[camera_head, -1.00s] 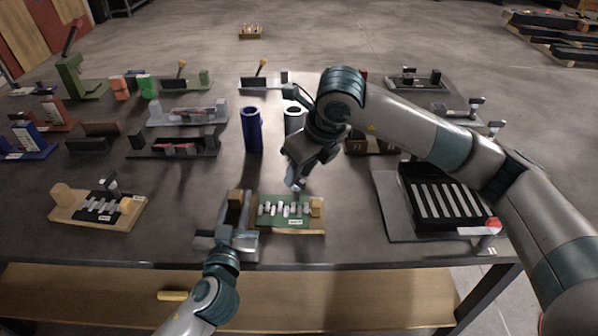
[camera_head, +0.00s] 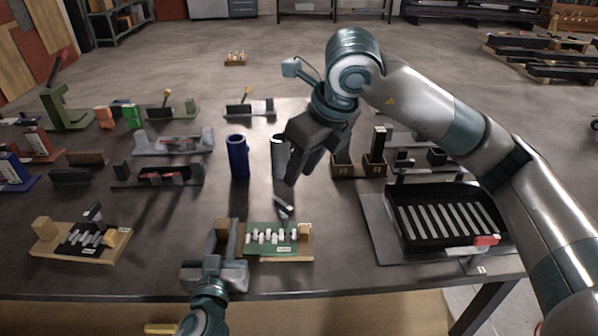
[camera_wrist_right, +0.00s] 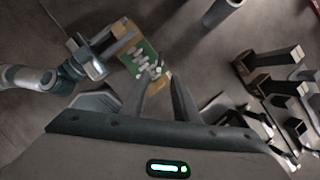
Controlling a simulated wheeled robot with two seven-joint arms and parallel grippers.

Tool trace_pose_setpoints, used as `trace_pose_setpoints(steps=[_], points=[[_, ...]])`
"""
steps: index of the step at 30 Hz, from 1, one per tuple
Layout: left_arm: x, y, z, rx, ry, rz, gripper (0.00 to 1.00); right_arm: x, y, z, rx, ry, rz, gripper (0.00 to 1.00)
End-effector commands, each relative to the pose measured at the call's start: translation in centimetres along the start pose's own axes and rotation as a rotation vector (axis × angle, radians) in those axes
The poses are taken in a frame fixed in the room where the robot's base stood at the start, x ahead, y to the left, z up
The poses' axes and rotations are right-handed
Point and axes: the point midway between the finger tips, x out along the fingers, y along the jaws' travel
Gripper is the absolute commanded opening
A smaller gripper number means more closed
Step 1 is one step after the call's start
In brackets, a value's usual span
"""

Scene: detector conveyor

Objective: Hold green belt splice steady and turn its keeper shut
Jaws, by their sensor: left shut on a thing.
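The green belt splice (camera_head: 262,247) lies on a wooden base near the table's front edge, with several pale clips across it. It also shows in the right wrist view (camera_wrist_right: 136,56). Its small grey keeper (camera_head: 283,207) sticks up at a slant from the rear edge; I cannot tell its exact angle. My left gripper (camera_head: 226,240) is shut on the wooden block at the splice's left end. My right gripper (camera_head: 300,168) hangs above and behind the keeper, apart from it. Its two fingers (camera_wrist_right: 164,85) are spread with nothing between them.
A black belt splice (camera_head: 82,240) on a similar wooden base stands at left. A blue cylinder (camera_head: 238,158) and a grey cylinder (camera_head: 279,157) stand behind the green splice. A black slotted tray (camera_head: 400,222) sits at right. Bare table lies between the two splices.

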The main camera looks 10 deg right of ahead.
Motion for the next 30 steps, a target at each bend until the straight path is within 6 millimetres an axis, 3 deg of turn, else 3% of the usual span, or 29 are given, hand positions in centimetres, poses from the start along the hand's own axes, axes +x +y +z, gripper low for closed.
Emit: trace_pose_setpoints(steps=[5,9,17,30], points=[[0.0,0.0,0.0,0.000,0.000,0.000,0.00,0.0,0.0,0.0,0.000,0.000,0.000,0.30],[0.0,0.0,0.0,0.000,0.000,0.000,0.00,0.1,0.0,0.0,-0.006,0.002,0.001,0.61],[0.0,0.0,0.0,0.000,0.000,0.000,0.00,0.4,-0.5,0.5,-0.106,0.039,0.021,0.61],[0.0,0.0,0.0,0.000,0.000,0.000,0.00,1.5,-2.2,2.0,-0.560,0.150,0.168,0.61]])
